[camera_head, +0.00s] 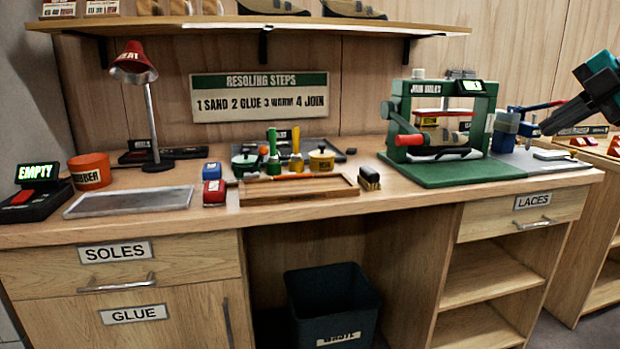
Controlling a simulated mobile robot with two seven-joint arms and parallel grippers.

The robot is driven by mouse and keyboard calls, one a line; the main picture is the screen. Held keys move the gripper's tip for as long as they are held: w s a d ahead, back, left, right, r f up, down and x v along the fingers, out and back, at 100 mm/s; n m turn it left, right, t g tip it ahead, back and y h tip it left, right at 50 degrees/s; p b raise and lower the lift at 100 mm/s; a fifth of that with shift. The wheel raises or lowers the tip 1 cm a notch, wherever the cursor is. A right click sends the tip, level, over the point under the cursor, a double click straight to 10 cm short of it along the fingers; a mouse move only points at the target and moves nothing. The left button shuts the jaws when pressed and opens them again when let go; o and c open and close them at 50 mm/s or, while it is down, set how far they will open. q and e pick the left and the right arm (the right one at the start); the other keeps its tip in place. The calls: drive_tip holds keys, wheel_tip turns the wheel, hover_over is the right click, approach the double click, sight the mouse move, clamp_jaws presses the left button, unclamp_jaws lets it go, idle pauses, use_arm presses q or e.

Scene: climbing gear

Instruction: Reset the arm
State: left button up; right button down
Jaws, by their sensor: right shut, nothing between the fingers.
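My right gripper (545,128) comes in from the right edge, dark with teal parts on its arm. It is shut and empty. In the picture its tips lie over the right end of the bench, close to a blue device with a red lever (508,128); I cannot tell whether they touch it. My left gripper is not in view.
The wooden bench (400,200) carries a green press (440,175), a red lamp (133,65), an orange cup (90,171), a grey tray (130,202) and glue pots. A shelf (230,24) hangs above. A waste bin (332,305) stands below.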

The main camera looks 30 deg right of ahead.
drive_tip(key=w+a+f+n+y, duration=0.3)
drive_tip(key=w+a+f+y, duration=0.3)
drive_tip(key=w+a+f, duration=0.7)
drive_tip(key=w+a+f+m+t+y, duration=0.1)
drive_tip(key=a+f+m+t+y, duration=0.25)
drive_tip(key=a+f, duration=1.45)
drive_tip(key=s+a+f+m+g+h, duration=0.1)
drive_tip(key=s+a+f+m+h, duration=0.3)
drive_tip(key=s+a+f+m, duration=0.4)
drive_tip(key=s+a+f+m+h, duration=0.4)
drive_tip(key=s+a+f+m, duration=0.15)
drive_tip(key=s+f, duration=0.35)
use_arm(q)
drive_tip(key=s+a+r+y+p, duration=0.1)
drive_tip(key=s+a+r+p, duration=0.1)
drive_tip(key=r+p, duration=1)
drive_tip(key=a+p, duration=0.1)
drive_tip(key=p, duration=0.3)
drive_tip(key=shift+p, duration=0.3)
use_arm(e)
drive_tip(key=d+r+h, duration=0.1)
drive_tip(key=d+r, duration=0.2)
drive_tip(key=r, duration=0.8)
drive_tip(key=shift+s+d+m, duration=0.15)
drive_tip(key=shift+s+m, duration=0.25)
